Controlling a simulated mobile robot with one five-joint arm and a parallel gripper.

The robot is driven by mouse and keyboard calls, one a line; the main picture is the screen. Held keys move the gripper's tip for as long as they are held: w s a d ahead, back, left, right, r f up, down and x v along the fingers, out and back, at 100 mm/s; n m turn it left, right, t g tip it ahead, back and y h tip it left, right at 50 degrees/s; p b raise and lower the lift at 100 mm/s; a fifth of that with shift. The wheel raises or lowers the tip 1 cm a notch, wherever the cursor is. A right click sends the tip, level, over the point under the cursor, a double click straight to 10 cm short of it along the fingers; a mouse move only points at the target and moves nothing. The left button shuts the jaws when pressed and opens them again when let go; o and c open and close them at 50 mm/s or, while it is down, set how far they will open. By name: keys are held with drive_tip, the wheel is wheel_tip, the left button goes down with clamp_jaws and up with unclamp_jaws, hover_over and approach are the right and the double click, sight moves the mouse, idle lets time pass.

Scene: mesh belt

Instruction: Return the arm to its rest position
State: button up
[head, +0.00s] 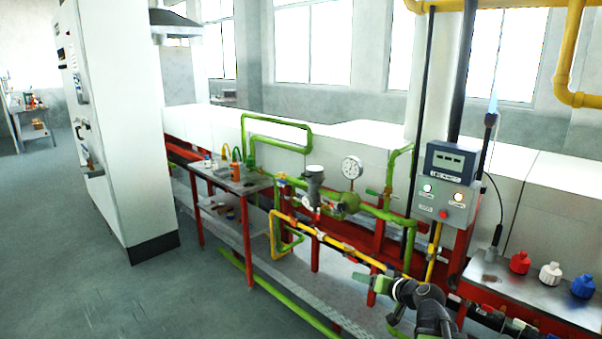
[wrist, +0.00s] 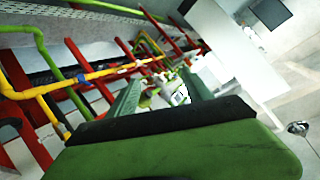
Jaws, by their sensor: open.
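My gripper (head: 378,285) shows at the lower right of the head view, at the end of my dark arm. It is in front of the yellow pipe (head: 335,242) and red frame. In the wrist view my gripper (wrist: 163,88) has its two green fingers apart, with nothing held between them. Pipes and valve parts show beyond the gap. My arm is reached out, and its lower part is cut off by the frame's bottom edge.
Red, white and blue bottles, including the blue bottle (head: 583,286), stand on a metal bench at right. A side table (head: 222,180) holds small items. Open floor (head: 120,290) lies at left.

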drive_tip(key=s+a+f+n+g, duration=0.2)
drive_tip(key=s+a+f+g, duration=0.15)
drive_tip(key=a, duration=0.45)
drive_tip(key=s+a+f+n+g, duration=0.25)
drive_tip(key=s+a+f, duration=0.2)
drive_tip(key=a, duration=0.25)
drive_tip(key=s+d+f+m+g+h, duration=0.3)
drive_tip(key=s+d+f+g+h, duration=0.2)
drive_tip(key=s+d, duration=0.3)
drive_tip(key=shift+s+f+g, duration=0.35)
drive_tip(key=shift+s+g, duration=0.05)
drive_tip(key=shift+s, duration=0.75)
drive_tip(key=shift+d, duration=0.1)
